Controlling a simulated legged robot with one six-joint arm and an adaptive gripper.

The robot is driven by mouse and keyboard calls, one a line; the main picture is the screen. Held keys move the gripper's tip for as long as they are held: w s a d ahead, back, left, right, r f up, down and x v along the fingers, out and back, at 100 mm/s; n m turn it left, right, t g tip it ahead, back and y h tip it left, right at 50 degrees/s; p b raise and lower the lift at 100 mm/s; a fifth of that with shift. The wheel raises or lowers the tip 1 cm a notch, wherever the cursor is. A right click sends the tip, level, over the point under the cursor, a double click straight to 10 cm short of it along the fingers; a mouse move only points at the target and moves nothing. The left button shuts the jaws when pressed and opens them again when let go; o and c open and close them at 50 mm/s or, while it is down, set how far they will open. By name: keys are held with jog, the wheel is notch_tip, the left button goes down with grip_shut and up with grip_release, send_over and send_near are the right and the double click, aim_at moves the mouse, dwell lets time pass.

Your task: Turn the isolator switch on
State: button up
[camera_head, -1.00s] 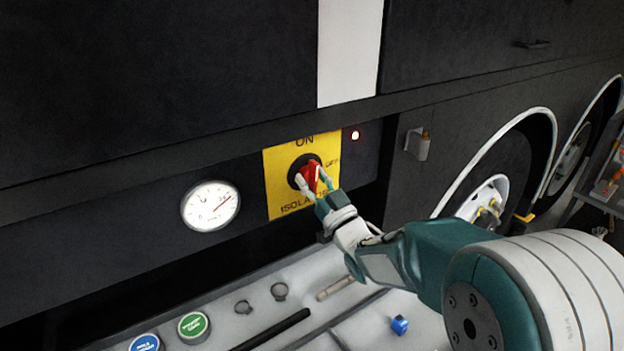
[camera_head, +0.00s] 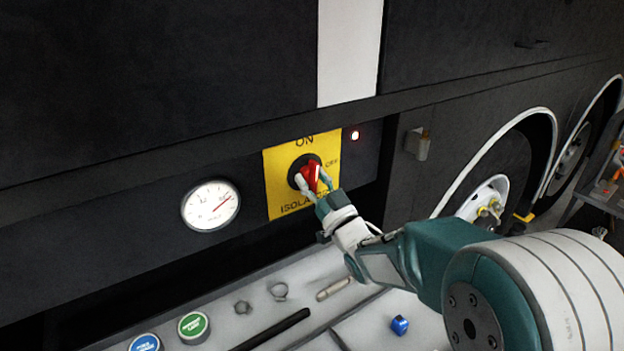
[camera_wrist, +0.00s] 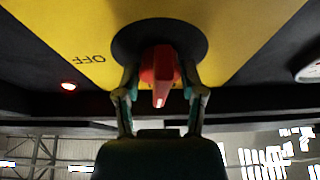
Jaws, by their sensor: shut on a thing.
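The isolator switch has a red handle (camera_head: 311,175) on a round black base (camera_head: 296,166), set on a yellow plate (camera_head: 275,190) marked ON at the top and OFF at the right. My gripper (camera_head: 314,184) is shut on the red handle, one finger on each side. In the wrist view the red handle (camera_wrist: 160,75) sits between my fingertips (camera_wrist: 158,88), in front of the black base (camera_wrist: 130,42). The fingers partly hide the lower base and the lettering below it. In the head view the handle's upper end leans slightly to the right of ON.
A red lamp (camera_head: 355,135) glows right of the plate, and a white gauge (camera_head: 211,206) is at the left. Below is a grey tray (camera_head: 330,262) with blue and green lids, a black rod and small parts. A latch (camera_head: 417,144) juts out at the right.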

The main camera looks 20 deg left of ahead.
jog(key=shift+r, duration=0.15)
jog(key=o, duration=1.1)
jog(key=shift+a, duration=0.1)
jog(key=shift+o, duration=0.2)
jog(key=v, duration=1.2)
